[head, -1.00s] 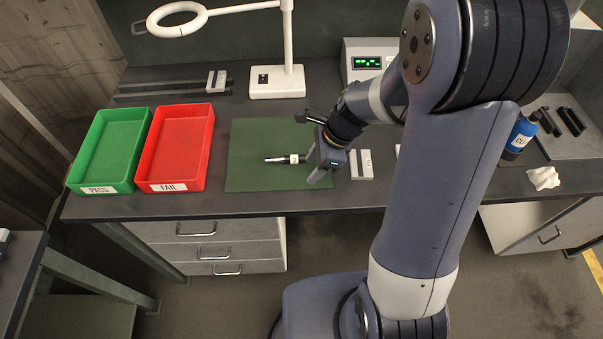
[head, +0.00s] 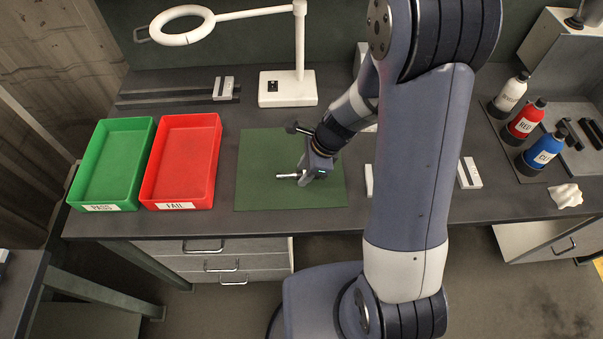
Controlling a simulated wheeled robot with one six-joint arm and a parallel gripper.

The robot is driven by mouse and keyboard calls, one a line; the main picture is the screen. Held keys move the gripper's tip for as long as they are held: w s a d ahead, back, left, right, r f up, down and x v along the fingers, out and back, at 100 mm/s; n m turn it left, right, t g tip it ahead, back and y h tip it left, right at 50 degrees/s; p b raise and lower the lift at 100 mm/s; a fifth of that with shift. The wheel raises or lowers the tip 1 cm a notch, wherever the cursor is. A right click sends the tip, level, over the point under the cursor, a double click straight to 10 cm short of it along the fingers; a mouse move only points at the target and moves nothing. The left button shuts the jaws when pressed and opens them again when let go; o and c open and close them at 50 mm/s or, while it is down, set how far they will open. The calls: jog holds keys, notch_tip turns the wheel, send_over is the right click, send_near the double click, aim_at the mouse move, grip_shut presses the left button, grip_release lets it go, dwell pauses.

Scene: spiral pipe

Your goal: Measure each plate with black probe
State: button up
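A slim probe lies low over or on the dark green mat (head: 255,190). Only its silver tip (head: 285,176) shows, pointing left. The rest of it is hidden by my gripper (head: 303,174), which is right at it, over the middle of the mat. I cannot tell whether the fingers are closed on it. A light grey plate-like piece (head: 369,180) lies right of the mat, partly behind my arm. Another similar piece (head: 470,173) lies further right. A third (head: 223,87) sits at the back on dark rails.
A green PASS tray (head: 98,208) and a red FAIL tray (head: 175,206) stand empty at left. A white lamp (head: 287,88) stands behind the mat. White, red (head: 524,120) and blue bottles and a white cloth (head: 566,196) are at right.

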grip_shut()
dwell(0.6)
